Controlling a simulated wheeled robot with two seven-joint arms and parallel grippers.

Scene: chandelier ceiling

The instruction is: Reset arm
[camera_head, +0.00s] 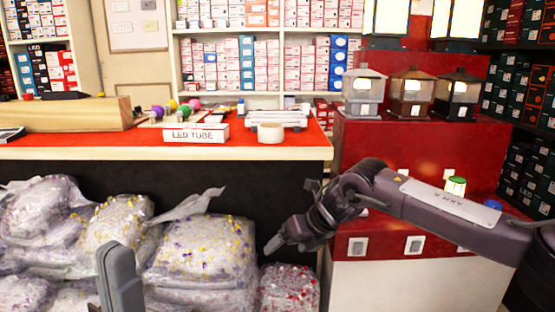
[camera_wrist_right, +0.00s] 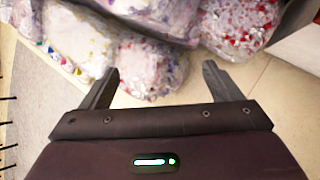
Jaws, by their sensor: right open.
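My right gripper (camera_head: 284,237) hangs in front of the red-topped counter, with its arm coming in from the right. In the right wrist view, my right gripper (camera_wrist_right: 160,72) has its two fingers wide apart with nothing between them. It points down toward the floor and the clear bags. My left gripper (camera_head: 120,280) shows only as a grey finger part at the bottom left, in front of the bags. The rest of it is out of frame, so its opening is hidden.
Clear bags (camera_head: 205,250) of colourful bits are piled below the counter (camera_head: 290,151). A red display stand (camera_head: 430,150) with lanterns is at right. Bare floor (camera_wrist_right: 255,80) shows in the wrist view.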

